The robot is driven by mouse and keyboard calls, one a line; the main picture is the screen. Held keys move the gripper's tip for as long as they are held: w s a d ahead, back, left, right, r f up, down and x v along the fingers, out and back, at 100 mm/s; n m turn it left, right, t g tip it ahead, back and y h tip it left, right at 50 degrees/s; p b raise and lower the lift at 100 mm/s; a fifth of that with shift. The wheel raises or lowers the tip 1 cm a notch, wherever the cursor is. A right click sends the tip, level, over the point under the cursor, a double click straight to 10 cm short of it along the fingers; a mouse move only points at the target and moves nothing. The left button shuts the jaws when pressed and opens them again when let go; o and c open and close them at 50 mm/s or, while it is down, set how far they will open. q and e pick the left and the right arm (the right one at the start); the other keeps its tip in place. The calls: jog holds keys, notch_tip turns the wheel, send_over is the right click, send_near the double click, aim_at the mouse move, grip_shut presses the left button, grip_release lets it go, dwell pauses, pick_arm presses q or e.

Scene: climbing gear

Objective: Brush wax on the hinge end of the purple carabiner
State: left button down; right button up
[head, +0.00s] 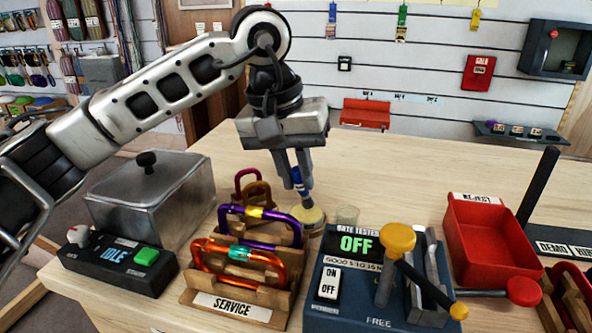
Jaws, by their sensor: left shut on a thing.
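My left gripper (294,172) comes down from above the table and is shut on a small brush (304,192) with a blue part, pointing downward. The brush's lower end is at a round, pale yellow thing (308,216), perhaps a wax pot; whether they touch I cannot tell. The purple carabiner (237,240), with a yellow sleeve, stands in the wooden SERVICE rack (275,318), just left of and in front of the brush. An orange carabiner (206,257) with a green sleeve stands in front of it. Dark red and brown carabiners (241,182) are behind. My right gripper is not in view.
A gate tester (330,262) reading OFF, with a yellow-knobbed lever (397,238), stands right of the rack. A red REJECT tray (492,245) is farther right. A metal box (150,200) and an IDLE switch box (117,262) are left. The table behind is clear.

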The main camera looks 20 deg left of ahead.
pick_arm(q)
jog(key=shift+f+b, duration=0.4)
jog(key=shift+f, duration=0.15)
jog(key=shift+f, duration=0.1)
dwell(0.9)
dwell(0.5)
jog(key=shift+w+d+p+v, duration=0.2)
jog(key=shift+p+v, duration=0.6)
jog(key=shift+v, duration=0.35)
jog(key=shift+w+d+p+v, duration=0.2)
jog(key=shift+p+v, duration=0.65)
jog(key=shift+v, duration=0.35)
jog(key=shift+w+d+p+v, duration=0.2)
jog(key=shift+p+v, duration=0.6)
jog(key=shift+v, duration=0.35)
